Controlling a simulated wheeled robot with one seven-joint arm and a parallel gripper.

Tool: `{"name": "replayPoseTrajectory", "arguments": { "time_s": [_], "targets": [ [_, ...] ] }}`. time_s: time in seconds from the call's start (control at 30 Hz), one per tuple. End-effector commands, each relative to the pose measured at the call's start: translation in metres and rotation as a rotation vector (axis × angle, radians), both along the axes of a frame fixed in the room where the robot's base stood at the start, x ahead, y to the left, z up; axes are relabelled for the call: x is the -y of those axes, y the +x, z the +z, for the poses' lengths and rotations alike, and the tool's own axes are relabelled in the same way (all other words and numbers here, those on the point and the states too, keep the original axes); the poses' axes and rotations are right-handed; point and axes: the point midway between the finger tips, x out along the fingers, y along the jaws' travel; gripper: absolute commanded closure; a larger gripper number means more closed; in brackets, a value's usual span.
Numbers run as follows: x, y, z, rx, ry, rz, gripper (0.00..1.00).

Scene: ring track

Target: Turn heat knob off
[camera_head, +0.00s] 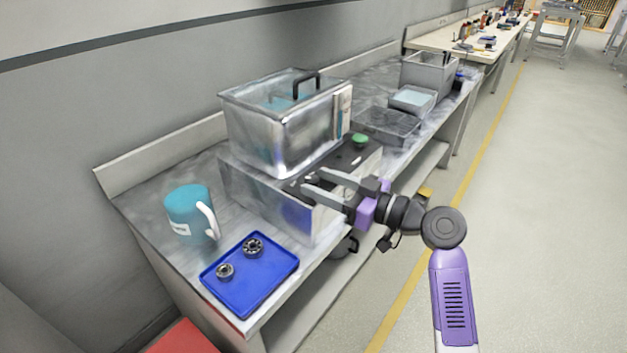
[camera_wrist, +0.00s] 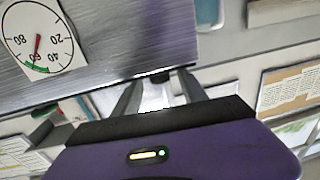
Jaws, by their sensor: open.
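A steel heating unit stands on the bench, its lidded glossy tank (camera_head: 285,130) above a metal base (camera_head: 265,195) with a dark control panel (camera_head: 345,158). A green button (camera_head: 359,140) is on the panel. A dark shape at the panel's near end, partly behind my fingers, may be the heat knob; I cannot tell its setting. My gripper (camera_head: 304,187) is open at that end. In the wrist view my gripper (camera_wrist: 156,84) has nothing visible between its fingers. A round gauge (camera_wrist: 38,38) with a red needle is at that view's upper left.
A teal mug (camera_head: 188,213) and a blue tray (camera_head: 250,275) holding two metal rings stand at the bench's near end. Shallow grey trays (camera_head: 388,126) and a grey bin (camera_head: 430,75) stand farther along. Open floor (camera_head: 540,220) lies to the right.

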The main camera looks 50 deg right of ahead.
Motion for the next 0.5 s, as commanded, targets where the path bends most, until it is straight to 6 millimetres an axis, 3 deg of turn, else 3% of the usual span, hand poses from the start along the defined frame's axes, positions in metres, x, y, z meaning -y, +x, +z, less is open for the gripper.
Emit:
{"name": "replayPoseTrajectory", "arguments": {
  "time_s": [0.23, 0.5],
  "targets": [
    [0.006, -0.039, -0.001, 0.000, 0.000, -0.002, 0.50],
    [0.007, -0.053, 0.000, 0.000, 0.000, 0.001, 0.50]
  ]
}}
